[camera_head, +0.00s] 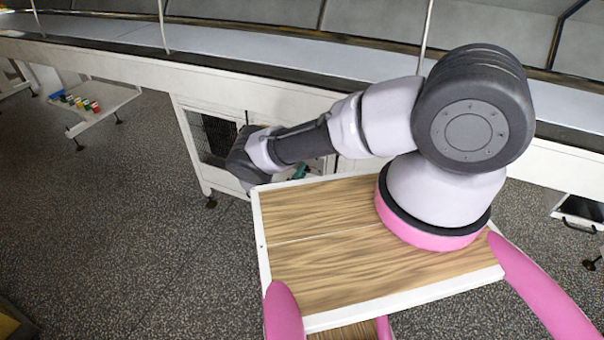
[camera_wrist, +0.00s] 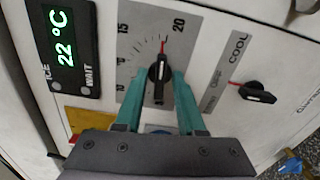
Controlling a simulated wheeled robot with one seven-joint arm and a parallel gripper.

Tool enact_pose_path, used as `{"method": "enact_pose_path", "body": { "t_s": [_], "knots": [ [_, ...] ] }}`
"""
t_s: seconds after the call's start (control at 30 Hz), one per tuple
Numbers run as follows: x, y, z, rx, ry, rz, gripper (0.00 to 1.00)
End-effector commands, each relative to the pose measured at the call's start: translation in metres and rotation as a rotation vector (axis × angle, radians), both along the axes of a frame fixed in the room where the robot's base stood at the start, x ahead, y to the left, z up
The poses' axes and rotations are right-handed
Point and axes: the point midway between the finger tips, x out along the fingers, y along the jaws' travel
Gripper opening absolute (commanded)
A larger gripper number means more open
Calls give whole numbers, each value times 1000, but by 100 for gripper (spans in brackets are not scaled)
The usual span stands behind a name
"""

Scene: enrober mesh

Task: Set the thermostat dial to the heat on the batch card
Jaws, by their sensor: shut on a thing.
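The thermostat dial (camera_wrist: 158,73) is a black knob on a grey scale plate in the wrist view. Its red pointer points up, between the printed 15 and 20, a little nearer the 20. My gripper (camera_wrist: 157,82) is shut on the knob, one teal finger on each side. The green display (camera_wrist: 64,45) left of the dial reads 22 °C. In the head view my arm reaches down to the machine's side, and only a bit of the teal fingers shows. No readable batch card is in view.
A second black knob with a red pointer (camera_wrist: 257,93) sits to the right, with COOL printed above it. A yellow panel (camera_wrist: 90,120) lies at lower left, partly hidden by my gripper. In the head view, a low shelf (camera_head: 100,107) with small coloured pots stands left over open floor.

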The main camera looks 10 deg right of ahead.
Motion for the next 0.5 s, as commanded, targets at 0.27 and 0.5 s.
{"method": "enact_pose_path", "body": {
  "t_s": [0.27,0.5],
  "knots": [
    [0,0,0,-67,50,0,0],
    [0,0,0,-215,157,0,0]
  ]
}}
